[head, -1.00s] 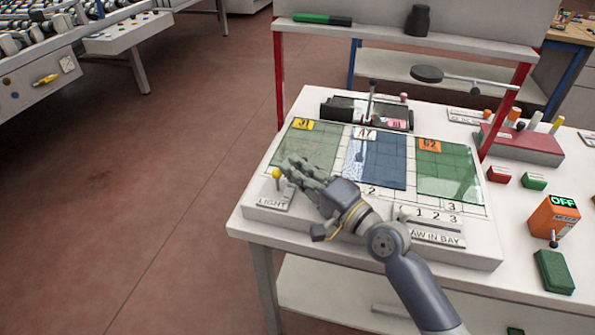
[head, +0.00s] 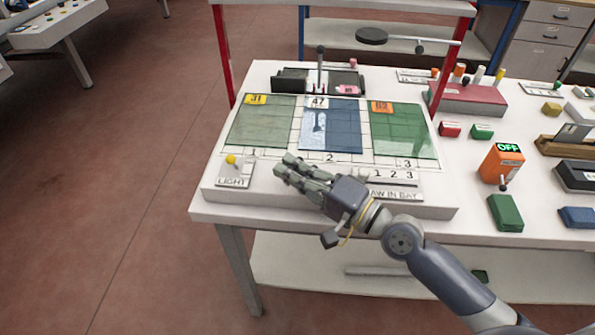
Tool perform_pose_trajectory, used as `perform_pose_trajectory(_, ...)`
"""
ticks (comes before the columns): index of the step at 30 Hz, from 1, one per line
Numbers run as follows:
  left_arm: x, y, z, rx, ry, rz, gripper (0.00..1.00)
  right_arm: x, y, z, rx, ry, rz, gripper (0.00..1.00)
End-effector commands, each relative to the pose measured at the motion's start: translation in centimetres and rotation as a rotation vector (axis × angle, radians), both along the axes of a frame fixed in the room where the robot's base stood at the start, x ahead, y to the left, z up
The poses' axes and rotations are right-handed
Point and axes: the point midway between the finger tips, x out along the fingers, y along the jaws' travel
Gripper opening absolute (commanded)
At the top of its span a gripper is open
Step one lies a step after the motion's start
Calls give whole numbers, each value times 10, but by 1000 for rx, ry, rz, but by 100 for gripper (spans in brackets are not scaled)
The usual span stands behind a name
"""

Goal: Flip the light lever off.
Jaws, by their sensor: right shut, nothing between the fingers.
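The light lever has a yellow knob (head: 231,159) at the front left corner of the white worktop panel. It stands above a plate labelled LIGHT (head: 235,182). The knob sits low, near the back edge of its plate, and little of its stem shows. My right gripper (head: 284,168) is shut and empty, to the right of the lever and apart from it, over the panel's front part near bay 2. Its wrist hides part of the front label strip. My left gripper is not in view.
Three glass panes lie in numbered bays: green (head: 262,124), blue (head: 331,130) and green (head: 403,137). An orange box reading OFF (head: 502,163) with a small lever stands to the right. A red post (head: 222,55) rises at the back left. Open floor lies left of the table.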

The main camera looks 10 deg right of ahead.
Motion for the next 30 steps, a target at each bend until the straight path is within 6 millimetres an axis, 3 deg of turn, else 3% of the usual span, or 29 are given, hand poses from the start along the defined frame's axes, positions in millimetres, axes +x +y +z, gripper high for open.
perform_pose_trajectory(9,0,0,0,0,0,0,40,-12,-11,-2,-1,1,0,0)
perform_pose_trajectory(30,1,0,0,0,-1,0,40,-12,-11,-1,0,1,-1,0)
